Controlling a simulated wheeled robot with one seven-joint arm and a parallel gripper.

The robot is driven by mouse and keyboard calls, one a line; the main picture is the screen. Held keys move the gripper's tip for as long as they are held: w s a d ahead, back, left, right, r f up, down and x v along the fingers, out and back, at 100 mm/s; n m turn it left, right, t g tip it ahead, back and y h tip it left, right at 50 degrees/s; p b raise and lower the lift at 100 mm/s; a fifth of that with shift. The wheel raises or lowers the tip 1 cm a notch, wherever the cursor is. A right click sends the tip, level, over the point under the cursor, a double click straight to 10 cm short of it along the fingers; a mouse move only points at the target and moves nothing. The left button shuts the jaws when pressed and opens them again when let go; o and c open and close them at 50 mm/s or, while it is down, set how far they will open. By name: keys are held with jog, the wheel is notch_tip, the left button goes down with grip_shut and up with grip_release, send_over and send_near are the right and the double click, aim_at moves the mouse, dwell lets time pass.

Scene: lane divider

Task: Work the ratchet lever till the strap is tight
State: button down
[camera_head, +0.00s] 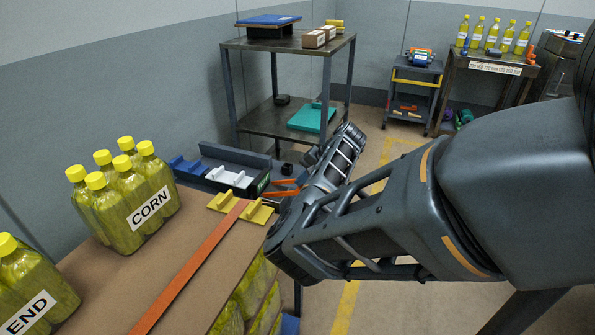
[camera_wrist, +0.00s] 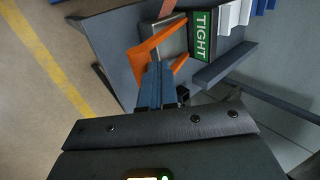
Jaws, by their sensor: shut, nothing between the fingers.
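An orange strap (camera_head: 195,260) runs flat along the brown load top and over a yellow corner guard (camera_head: 222,201). Its end also shows at the top of the wrist view (camera_wrist: 168,8). The ratchet's grey metal body (camera_wrist: 173,40) has an orange lever frame (camera_wrist: 146,47) around it. Orange parts of the lever (camera_head: 284,192) show beyond the load edge in the head view, partly hidden by my arm. My gripper (camera_wrist: 156,68) is shut and empty, its blue-grey fingertips at the lever's open end; whether they touch it is unclear.
A green TIGHT sign (camera_wrist: 202,37) stands beside the ratchet. Yellow-capped bottles labelled CORN (camera_head: 125,200) stand on the load. A white block (camera_head: 229,177) and a blue block lie on a dark tray behind. A metal shelf (camera_head: 270,120) stands beyond; open floor lies right.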

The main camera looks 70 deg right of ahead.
jog(key=shift+s+f, duration=0.4)
jog(key=shift+f, duration=0.5)
jog(key=shift+s+f, duration=0.45)
jog(key=shift+f, duration=0.4)
jog(key=shift+s+f, duration=0.4)
jog(key=shift+f, duration=0.5)
jog(key=shift+a+f, duration=0.1)
jog(key=p+v, duration=0.3)
jog(key=v, duration=0.9)
jog(key=shift+s, duration=0.3)
jog(key=shift+f, duration=0.1)
